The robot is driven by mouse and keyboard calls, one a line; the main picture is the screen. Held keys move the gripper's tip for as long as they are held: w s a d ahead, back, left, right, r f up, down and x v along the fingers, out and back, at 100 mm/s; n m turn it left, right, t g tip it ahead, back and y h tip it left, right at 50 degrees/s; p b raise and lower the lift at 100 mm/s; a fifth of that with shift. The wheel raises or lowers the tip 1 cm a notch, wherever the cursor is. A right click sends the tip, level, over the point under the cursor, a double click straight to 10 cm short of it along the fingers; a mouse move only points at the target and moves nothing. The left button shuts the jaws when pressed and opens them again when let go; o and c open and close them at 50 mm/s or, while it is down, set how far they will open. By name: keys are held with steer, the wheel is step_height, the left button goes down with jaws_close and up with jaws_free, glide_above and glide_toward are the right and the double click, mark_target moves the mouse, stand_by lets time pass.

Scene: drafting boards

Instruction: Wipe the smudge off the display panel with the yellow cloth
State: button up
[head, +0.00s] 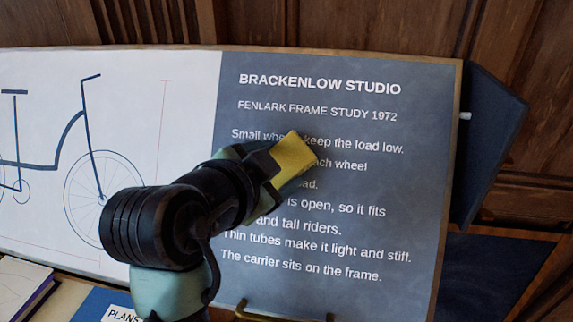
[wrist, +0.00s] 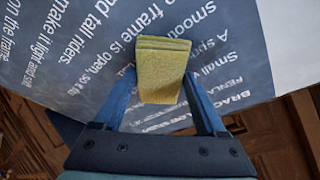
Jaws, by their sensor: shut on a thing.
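The display panel (head: 330,235) is a grey-blue board with white text headed BRACKENLOW STUDIO, beside a bicycle drawing. My gripper (head: 275,168) is in front of its text, around the middle lines. It is shut on the folded yellow cloth (head: 296,153). In the wrist view, the cloth (wrist: 162,70) sits between the two fingers, its folded end toward the panel (wrist: 225,40). I cannot tell whether it touches the surface. I cannot make out a distinct smudge; my gripper and the cloth hide part of the text.
The white bicycle drawing (head: 150,110) fills the left of the board. A blue item labelled PLANS (head: 95,305) and a book (head: 22,285) lie at the lower left. A brass holder (head: 255,316) is at the board's lower edge. Wood panelling (head: 350,22) stands behind.

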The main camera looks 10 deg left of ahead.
steer(key=shift+w+a, duration=0.15)
steer(key=shift+a, duration=4.55)
steer(key=shift+s+r+p, duration=0.35)
steer(key=shift+p, duration=0.1)
steer(key=shift+s+r+p, duration=0.5)
steer(key=shift+s+r, duration=0.2)
steer(key=shift+s, duration=0.35)
steer(key=shift+s+r+p, duration=0.5)
steer(key=shift+s+r, duration=0.2)
steer(key=shift+s, duration=0.35)
